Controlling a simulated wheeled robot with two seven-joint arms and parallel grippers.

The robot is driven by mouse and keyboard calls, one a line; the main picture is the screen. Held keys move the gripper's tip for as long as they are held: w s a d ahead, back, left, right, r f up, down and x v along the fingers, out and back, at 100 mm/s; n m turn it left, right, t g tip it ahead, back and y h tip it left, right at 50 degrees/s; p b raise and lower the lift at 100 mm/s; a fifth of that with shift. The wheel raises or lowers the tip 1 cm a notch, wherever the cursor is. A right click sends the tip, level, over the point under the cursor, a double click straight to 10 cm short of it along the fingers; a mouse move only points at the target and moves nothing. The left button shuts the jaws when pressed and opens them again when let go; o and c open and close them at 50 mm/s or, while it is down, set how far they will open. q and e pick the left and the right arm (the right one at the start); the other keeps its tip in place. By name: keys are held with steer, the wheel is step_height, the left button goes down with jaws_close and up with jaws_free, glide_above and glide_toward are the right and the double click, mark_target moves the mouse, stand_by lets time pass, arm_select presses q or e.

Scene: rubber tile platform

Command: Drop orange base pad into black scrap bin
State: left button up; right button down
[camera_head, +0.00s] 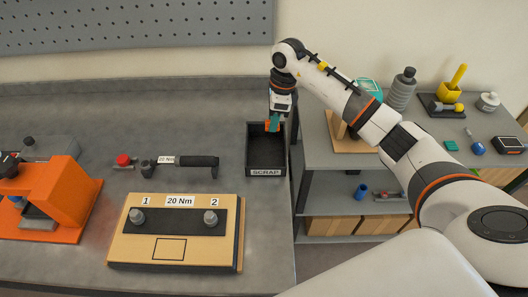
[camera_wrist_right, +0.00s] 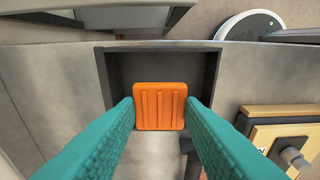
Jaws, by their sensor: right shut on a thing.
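The orange base pad (camera_wrist_right: 160,106) is a small ribbed square between the teal fingertips of my right gripper (camera_wrist_right: 161,112) in the right wrist view. My right gripper (camera_head: 273,122) is shut on the pad, which shows as a small orange patch (camera_head: 267,127) in the head view. The black scrap bin (camera_head: 265,172) is an open box labelled SCRAP on the grey bench. The pad is over the bin's far part in the head view. The bin (camera_wrist_right: 213,77) surrounds the pad in the wrist view; the height gap is hard to tell. My left gripper is out of view.
A wooden board (camera_head: 181,265) with two bolts lies left of the bin. A torque wrench (camera_head: 195,161) lies behind it. An orange fixture (camera_head: 62,205) stands at the left. A grey shelf unit (camera_head: 330,155) with tools is right of the bench.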

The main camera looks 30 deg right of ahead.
steer(key=c, duration=0.9)
jaws_free()
steer(key=shift+d+r, duration=0.1)
steer(key=shift+r, duration=0.45)
steer(key=r, duration=0.3)
steer(key=d+r+b, duration=0.1)
steer(key=r, duration=0.3)
steer(key=r+b, duration=0.1)
steer(key=r, duration=0.3)
steer(key=shift+s+d, duration=0.2)
steer(key=shift+s, duration=0.2)
steer(key=shift+f, duration=0.2)
